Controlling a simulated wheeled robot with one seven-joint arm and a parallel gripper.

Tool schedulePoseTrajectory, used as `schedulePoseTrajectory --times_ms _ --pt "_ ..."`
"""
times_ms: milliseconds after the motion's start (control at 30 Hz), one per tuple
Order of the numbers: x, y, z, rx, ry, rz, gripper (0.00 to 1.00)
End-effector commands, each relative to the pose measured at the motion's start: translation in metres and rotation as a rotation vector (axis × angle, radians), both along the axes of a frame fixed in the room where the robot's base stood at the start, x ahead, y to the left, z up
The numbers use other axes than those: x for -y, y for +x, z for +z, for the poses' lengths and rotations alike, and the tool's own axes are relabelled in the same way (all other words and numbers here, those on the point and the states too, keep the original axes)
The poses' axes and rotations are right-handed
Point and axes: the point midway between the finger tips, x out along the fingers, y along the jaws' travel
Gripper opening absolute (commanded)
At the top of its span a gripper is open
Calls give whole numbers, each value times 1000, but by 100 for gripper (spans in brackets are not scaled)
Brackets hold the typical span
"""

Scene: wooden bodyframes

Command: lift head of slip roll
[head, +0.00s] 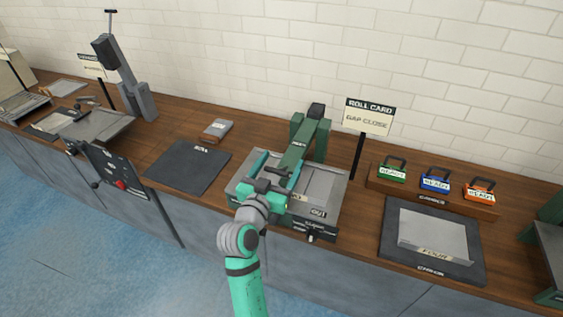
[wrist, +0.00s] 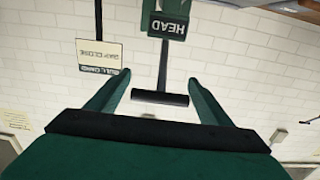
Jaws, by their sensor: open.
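The slip roll (head: 328,187) stands mid-bench, its green head arm (head: 297,150) sloping from the rear post toward the front. In the wrist view, which looks upside down, a green block labelled HEAD (wrist: 168,22) carries a thin rod ending in a black crossbar handle (wrist: 160,98). My gripper (head: 274,171) is over the front left of the slip roll and hides part of it. Its fingers also show in the wrist view (wrist: 160,80), open, with the crossbar seen between them. I cannot tell whether they touch it.
A ROLL CARD sign reading GAP CLOSE (head: 369,118) stands behind right. Right of it are a rack of handled blocks (head: 432,197) and a dark mat with a sheet (head: 385,250). A dark mat (head: 187,167) lies left. A tall grey press (head: 125,75) stands farther left.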

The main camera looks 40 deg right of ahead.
Motion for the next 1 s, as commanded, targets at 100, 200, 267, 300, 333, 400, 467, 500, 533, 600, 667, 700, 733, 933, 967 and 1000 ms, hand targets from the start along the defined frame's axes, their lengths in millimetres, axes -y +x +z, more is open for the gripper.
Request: schedulePoseTrajectory --times_ms 100,200,267,300,333,400,467,500,533,600,667,700,733,933,967,1000 --pt "6 4 0 -1 1 0 73" --pt "7 5 0 -1 1 0 73" --pt "7 5 0 -1 1 1 73" --pt "7 5 0 0 0 1 73" --pt "7 5 0 0 0 1 73" --pt "7 5 0 0 0 1 73" --pt "7 5 0 0 0 1 62" --pt "7 5 0 0 0 1 52" --pt "7 5 0 0 0 1 45" --pt "7 5 0 0 0 0 28" --pt "7 5 0 0 0 0 14" --pt "7 5 0 0 0 0 14" --pt "7 5 0 -1 1 0 14" --pt "11 4 6 -5 12 -5 14" --pt "12 4 8 -7 17 -6 14" --pt "14 3 11 -10 23 -8 14"
